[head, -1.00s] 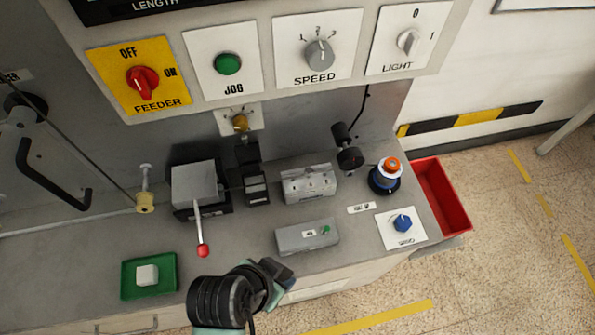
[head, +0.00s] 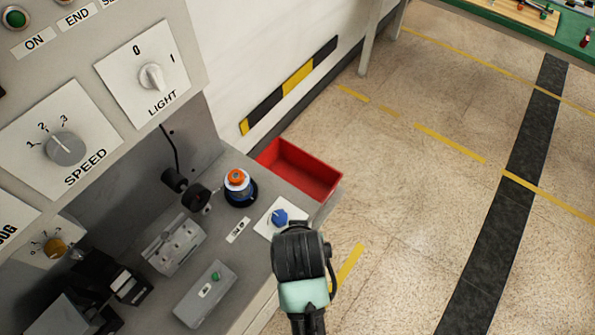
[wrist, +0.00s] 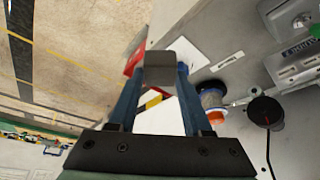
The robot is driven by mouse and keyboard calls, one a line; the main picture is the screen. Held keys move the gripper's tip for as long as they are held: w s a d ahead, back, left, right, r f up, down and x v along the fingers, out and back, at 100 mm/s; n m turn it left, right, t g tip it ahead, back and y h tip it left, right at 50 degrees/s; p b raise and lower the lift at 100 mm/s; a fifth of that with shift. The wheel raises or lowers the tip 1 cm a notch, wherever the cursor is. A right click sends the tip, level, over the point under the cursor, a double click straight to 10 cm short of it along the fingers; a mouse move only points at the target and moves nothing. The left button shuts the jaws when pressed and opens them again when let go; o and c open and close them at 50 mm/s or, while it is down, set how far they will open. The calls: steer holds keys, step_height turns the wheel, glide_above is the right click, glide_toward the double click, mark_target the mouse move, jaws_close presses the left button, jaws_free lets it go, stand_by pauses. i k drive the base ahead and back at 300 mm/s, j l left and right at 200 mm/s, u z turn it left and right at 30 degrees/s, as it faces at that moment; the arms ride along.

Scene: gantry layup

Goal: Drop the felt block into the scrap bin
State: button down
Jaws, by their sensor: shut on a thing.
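The felt block (wrist: 160,62) looks like a small grey block in the wrist view, held between the blue fingertips of my gripper (wrist: 160,72). My gripper is shut on it. In the head view my dark wrist (head: 300,255) hides the fingers and the block. The scrap bin (head: 325,188) is red, open-topped and looks empty where I see inside. It stands at the right end of the machine bench, beyond my wrist. Parts of the red bin (wrist: 133,58) show behind the block in the wrist view, mostly covered by it.
A blue knob (head: 279,216) on a white plate lies just beside my wrist. An orange-topped spool (head: 237,187) stands on the bench left of the bin. A grey box with a green button (head: 205,295) sits nearer. The floor right of the bin is clear.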

mark_target(299, 186)
steer(key=i+l+u, duration=0.25)
steer(key=i+l, duration=0.25)
steer(key=l, duration=0.15)
steer(key=i+l+u, duration=0.25)
steer(key=i+l, duration=0.2)
steer(key=l, duration=0.25)
steer(key=i+l+u, duration=0.15)
steer(key=l, duration=0.25)
steer(key=i+l+u, duration=0.1)
steer(key=i+l, duration=0.15)
steer(key=l, duration=0.15)
